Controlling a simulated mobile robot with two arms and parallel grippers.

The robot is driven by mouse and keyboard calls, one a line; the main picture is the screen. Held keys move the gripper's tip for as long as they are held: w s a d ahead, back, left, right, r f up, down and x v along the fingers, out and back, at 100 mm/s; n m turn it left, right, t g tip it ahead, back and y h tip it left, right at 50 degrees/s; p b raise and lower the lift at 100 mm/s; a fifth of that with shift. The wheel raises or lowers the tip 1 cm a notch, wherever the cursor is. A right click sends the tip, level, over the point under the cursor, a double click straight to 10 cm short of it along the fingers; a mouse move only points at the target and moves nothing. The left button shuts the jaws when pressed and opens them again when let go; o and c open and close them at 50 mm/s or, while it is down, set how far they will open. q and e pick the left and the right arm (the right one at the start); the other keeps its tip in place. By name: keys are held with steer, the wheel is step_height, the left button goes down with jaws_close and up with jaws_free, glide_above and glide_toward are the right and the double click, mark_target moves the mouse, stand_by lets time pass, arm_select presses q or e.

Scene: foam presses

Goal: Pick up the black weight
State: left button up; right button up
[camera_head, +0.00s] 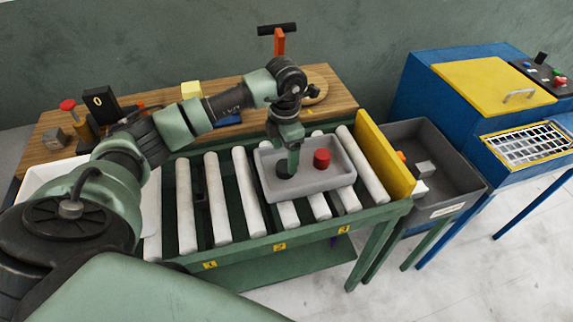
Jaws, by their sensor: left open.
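The black weight (284,171) is a short dark cylinder in the left part of a grey tray (312,187) on the roller conveyor. A red cylinder (321,158) stands to its right in the same tray. My left gripper (292,163) points down into the tray, right at the black weight in the picture. Its fingers are open and partly cover the weight. I cannot tell whether they touch it or are around it. My right gripper is not in view.
A yellow end plate (384,153) closes the conveyor's right end. Beyond it is a dark grey bin (436,187) with a few blocks. A wooden bench (335,98) with several items runs behind. White rollers (218,198) left of the tray are bare.

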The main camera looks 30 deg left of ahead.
mark_target(286, 165)
arm_select(q)
step_height(286, 165, down, 3)
steer(key=shift+w+a+r+p, duration=0.1)
steer(key=shift+a+r+p, duration=0.05)
steer(key=shift+p, duration=0.65)
steer(key=shift+w+f, duration=0.15)
steer(key=shift+f, duration=0.5)
steer(key=shift+w+f, duration=0.15)
steer(key=shift+f, duration=0.45)
jaws_close()
steer(key=shift+r, duration=0.1)
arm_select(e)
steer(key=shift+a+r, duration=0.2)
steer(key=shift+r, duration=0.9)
